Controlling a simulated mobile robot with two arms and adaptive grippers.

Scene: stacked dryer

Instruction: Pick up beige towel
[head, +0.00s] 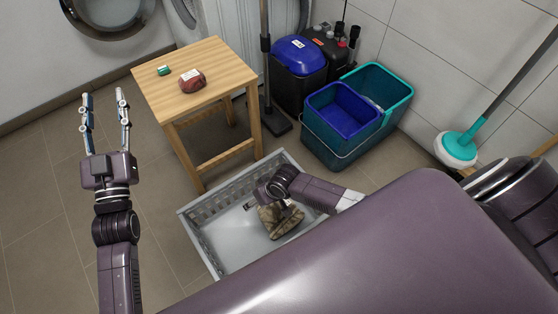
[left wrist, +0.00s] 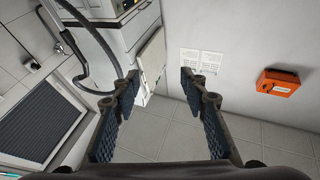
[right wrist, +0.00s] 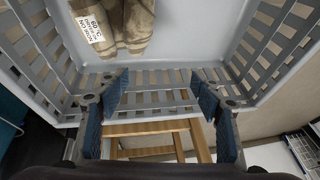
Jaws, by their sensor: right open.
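The beige towel (head: 283,220), a brownish folded cloth, lies in the grey laundry basket (head: 196,228) on the floor. In the right wrist view the towel (right wrist: 128,25) is at the top edge, with a white printed label, partly cut off. My right gripper (right wrist: 160,80) is open and empty. Its fingers point at the basket's slatted wall, with the towel apart from them. In the head view its arm reaches into the basket and covers part of the towel; its fingertips are hard to make out there. My left gripper (head: 104,95) is open, empty and raised, far left of the basket.
A wooden stool (head: 196,75) stands behind the basket, holding a red item (head: 192,81) and a small green item (head: 164,70). A teal and blue bucket (head: 350,112) stands at the back right. A mop (head: 458,147) leans right. Floor left of the basket is clear.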

